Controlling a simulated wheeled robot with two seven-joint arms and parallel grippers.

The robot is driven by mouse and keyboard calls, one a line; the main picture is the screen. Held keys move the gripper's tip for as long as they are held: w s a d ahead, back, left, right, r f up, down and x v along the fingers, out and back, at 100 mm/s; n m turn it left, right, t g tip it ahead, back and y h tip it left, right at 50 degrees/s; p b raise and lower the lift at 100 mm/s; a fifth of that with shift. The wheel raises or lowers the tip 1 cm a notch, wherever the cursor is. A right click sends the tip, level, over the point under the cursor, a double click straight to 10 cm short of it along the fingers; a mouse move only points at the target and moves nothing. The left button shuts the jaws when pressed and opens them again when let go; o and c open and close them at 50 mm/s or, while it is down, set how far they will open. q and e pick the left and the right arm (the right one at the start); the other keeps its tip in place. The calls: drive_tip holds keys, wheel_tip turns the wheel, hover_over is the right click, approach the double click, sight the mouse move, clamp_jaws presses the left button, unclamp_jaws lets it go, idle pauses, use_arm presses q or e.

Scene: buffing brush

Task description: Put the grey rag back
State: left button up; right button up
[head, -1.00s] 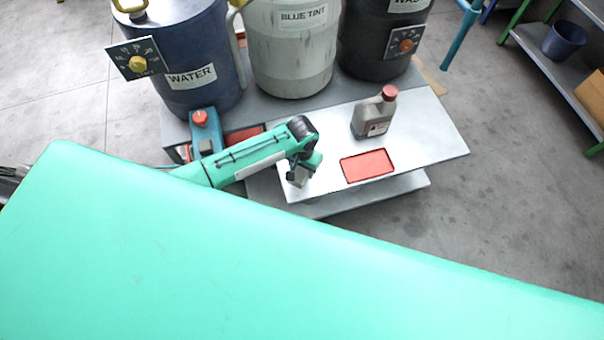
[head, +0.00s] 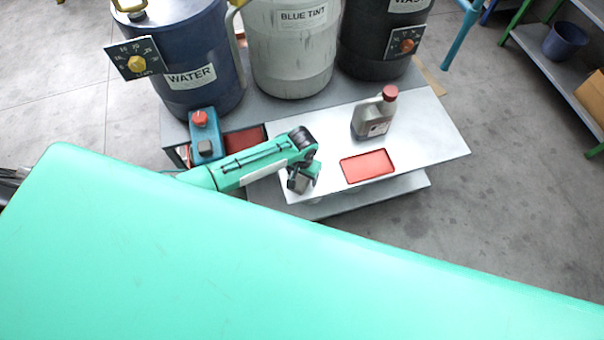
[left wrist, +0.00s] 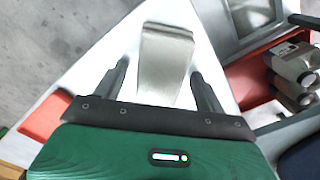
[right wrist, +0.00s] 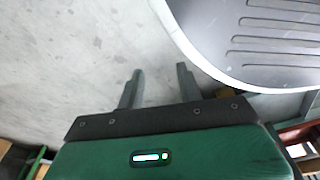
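The grey rag (left wrist: 165,65) shows in the left wrist view as a pale folded strip over the metal tabletop (left wrist: 90,85). My left gripper (left wrist: 158,72) is open, with one finger on each side of the rag and a gap visible at least on the left side. In the head view my left gripper (head: 301,182) is over the front left part of the tabletop, left of the red tray (head: 367,166), and mostly hides the rag. My right gripper (right wrist: 158,78) is open and empty above the concrete floor; it is not in the head view.
A grey bottle with a red cap (head: 375,113) stands behind the red tray. Large drums (head: 290,50) line the back. A grey ribbed surface (right wrist: 270,45) is near my right gripper.

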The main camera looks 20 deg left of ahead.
use_arm(q)
drive_tip(key=shift+r, duration=0.2)
wheel_tip(320, 180, up, 12)
drive_tip(key=p, duration=0.1)
use_arm(e)
drive_tip(key=s+f, duration=0.1)
drive_tip(key=s+d+f, duration=0.1)
drive_tip(key=s, duration=0.1)
drive_tip(key=shift+s+d+f, duration=0.1)
drive_tip(key=shift+d, duration=0.05)
idle(0.3)
